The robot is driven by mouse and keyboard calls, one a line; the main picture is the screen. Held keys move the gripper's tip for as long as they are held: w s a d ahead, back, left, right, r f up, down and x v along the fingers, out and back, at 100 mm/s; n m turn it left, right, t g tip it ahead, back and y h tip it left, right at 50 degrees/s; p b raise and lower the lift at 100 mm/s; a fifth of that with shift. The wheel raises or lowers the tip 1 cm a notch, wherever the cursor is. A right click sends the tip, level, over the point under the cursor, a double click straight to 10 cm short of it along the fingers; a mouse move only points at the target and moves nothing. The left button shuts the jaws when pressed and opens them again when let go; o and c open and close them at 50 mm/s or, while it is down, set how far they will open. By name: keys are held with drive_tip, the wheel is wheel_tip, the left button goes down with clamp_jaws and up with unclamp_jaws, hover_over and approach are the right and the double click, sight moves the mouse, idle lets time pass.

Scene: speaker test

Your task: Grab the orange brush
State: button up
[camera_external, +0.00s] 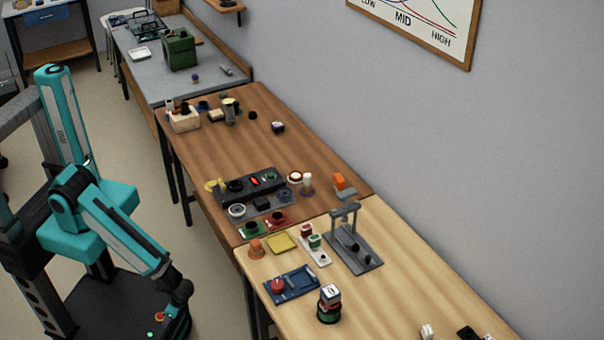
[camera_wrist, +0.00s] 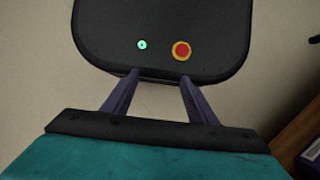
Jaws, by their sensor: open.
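An orange block-shaped thing with a grey lower part (camera_external: 341,183), which looks like the orange brush, sits at the wall side of the brown table, near the seam with the light wood table. It is too small to be certain. My gripper (camera_wrist: 160,80) is open and empty in the wrist view, with its two fingers apart over my own base. In the external view the arm hangs down at the left, off the tables, and the fingers are hard to make out. The brush is far from my gripper and does not show in the wrist view.
The brown table (camera_external: 290,150) holds a black device (camera_external: 252,188) and several small parts. On the light table (camera_external: 400,290) are an orange cup-like piece (camera_external: 256,248), a grey stand (camera_external: 355,250) and a blue tray (camera_external: 291,285). A wall runs behind. Floor is free left of the tables.

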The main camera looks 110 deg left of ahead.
drive_tip(key=o, duration=0.4)
